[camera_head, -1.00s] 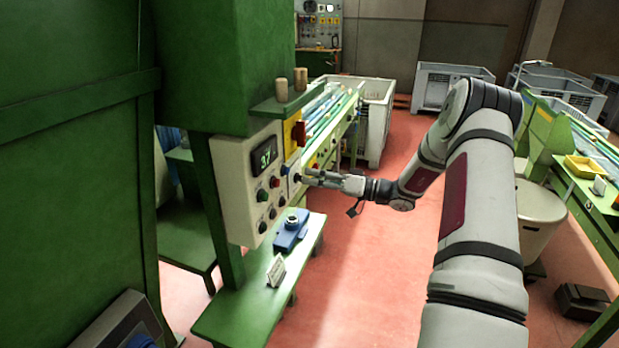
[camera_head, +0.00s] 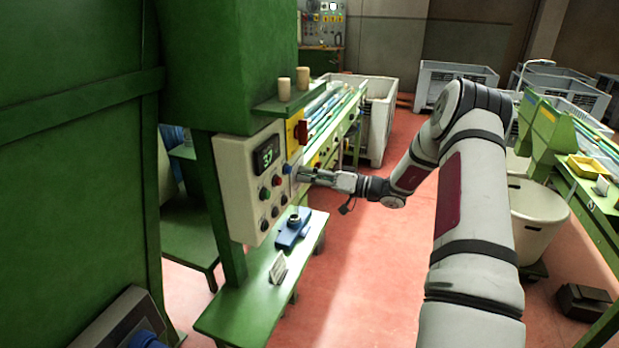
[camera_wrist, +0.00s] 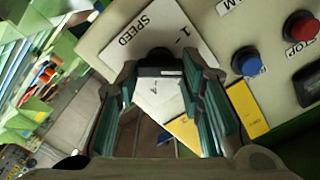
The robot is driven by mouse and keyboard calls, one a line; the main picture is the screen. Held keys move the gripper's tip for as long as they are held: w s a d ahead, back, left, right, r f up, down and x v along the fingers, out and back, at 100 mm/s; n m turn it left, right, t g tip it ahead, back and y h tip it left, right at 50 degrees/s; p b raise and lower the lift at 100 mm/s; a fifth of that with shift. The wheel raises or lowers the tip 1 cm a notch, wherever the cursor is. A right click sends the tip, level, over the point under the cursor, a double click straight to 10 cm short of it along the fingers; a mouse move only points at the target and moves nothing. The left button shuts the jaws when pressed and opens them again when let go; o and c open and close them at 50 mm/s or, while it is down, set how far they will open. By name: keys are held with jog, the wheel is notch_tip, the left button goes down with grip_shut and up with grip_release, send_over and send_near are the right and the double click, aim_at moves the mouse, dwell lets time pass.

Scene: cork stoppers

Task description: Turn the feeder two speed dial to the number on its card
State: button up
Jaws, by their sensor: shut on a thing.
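My gripper (camera_head: 304,174) is at the right edge of the pale control panel (camera_head: 236,172). In the wrist view its two fingers (camera_wrist: 164,78) are shut on a dark speed dial knob (camera_wrist: 160,58), one on each side. The knob sits on a white plate (camera_wrist: 128,36) marked "SPEED", with a "1" near the knob. A small mark that looks like a 4 shows on white between the fingers. The knob's pointer and most other numbers are hidden or too small to read. The panel's display (camera_head: 266,155) seems to read 37.
A blue button (camera_wrist: 247,61) and a red stop button (camera_wrist: 299,27) sit close by the dial. A yellow plate (camera_wrist: 246,110) lies beside it. A blue device (camera_head: 293,232) and a small white card (camera_head: 278,268) stand on the green bench below. Open floor lies to the right.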

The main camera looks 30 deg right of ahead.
jog(key=shift+m, duration=0.3)
jog(key=shift+s+a+f+m+b, duration=0.15)
jog(key=shift+m+b, duration=0.25)
jog(key=shift+m, duration=4.45)
jog(key=shift+w+d+f+m+b, duration=0.15)
jog(key=shift+m+b, duration=0.25)
jog(key=shift+m, duration=4.5)
jog(key=shift+s+a+f+m+b, duration=0.15)
jog(key=shift+f+m+b, duration=0.2)
jog(key=shift+m, duration=4.5)
jog(key=shift+r, duration=0.1)
jog(key=o, duration=1.2)
jog(key=shift+c, duration=0.2)
